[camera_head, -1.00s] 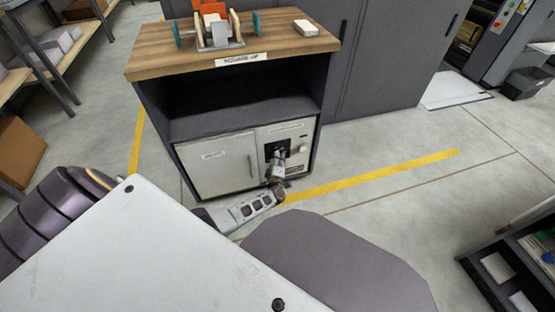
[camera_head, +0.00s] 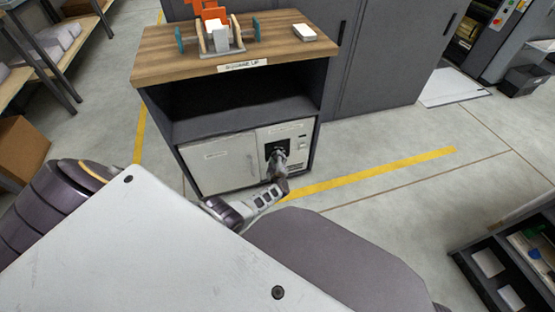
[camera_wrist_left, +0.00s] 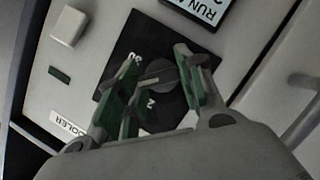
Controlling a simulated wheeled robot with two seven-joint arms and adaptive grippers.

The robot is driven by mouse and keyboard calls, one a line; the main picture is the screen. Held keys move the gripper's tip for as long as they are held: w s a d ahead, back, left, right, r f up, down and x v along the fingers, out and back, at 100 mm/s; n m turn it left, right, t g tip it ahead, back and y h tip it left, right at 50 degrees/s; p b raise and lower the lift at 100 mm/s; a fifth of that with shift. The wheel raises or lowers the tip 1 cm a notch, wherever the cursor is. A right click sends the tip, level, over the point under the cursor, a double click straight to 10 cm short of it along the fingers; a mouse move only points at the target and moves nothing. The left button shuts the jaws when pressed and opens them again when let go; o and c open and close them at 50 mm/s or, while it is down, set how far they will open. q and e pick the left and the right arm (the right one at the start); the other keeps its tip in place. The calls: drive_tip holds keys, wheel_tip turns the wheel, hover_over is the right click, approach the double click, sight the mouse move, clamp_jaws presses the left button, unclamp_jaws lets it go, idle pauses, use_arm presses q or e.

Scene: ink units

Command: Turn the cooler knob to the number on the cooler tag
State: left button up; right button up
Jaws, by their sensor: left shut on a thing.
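The cooler knob (camera_wrist_left: 158,76) is a dark grey round knob on a black dial plate (camera_wrist_left: 122,52) with white markings, partly hidden by my fingers. My left gripper (camera_wrist_left: 160,72) is shut on the knob, one finger on each side. In the head view my left gripper (camera_head: 277,158) is at the panel on the right of the white cooler unit (camera_head: 218,168). A tag (camera_wrist_left: 208,8) beside the dial begins "RUN", and the rest is cut off. A "COOLER" label (camera_wrist_left: 68,124) is on the panel. My right gripper is not in view.
The unit sits low in a dark cabinet with a wooden top (camera_head: 165,60) holding an orange part and a white block (camera_head: 304,32). A door handle (camera_wrist_left: 304,82) is right of the dial in the wrist view. Open floor (camera_head: 375,165) lies right of the cabinet.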

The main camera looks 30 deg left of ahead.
use_arm(q)
drive_tip(key=shift+s+f, duration=0.1)
drive_tip(key=shift+f, duration=0.05)
drive_tip(key=o, duration=1)
drive_tip(key=shift+s+d, duration=0.1)
drive_tip(key=shift+d, duration=0.05)
drive_tip(key=shift+v, duration=3.55)
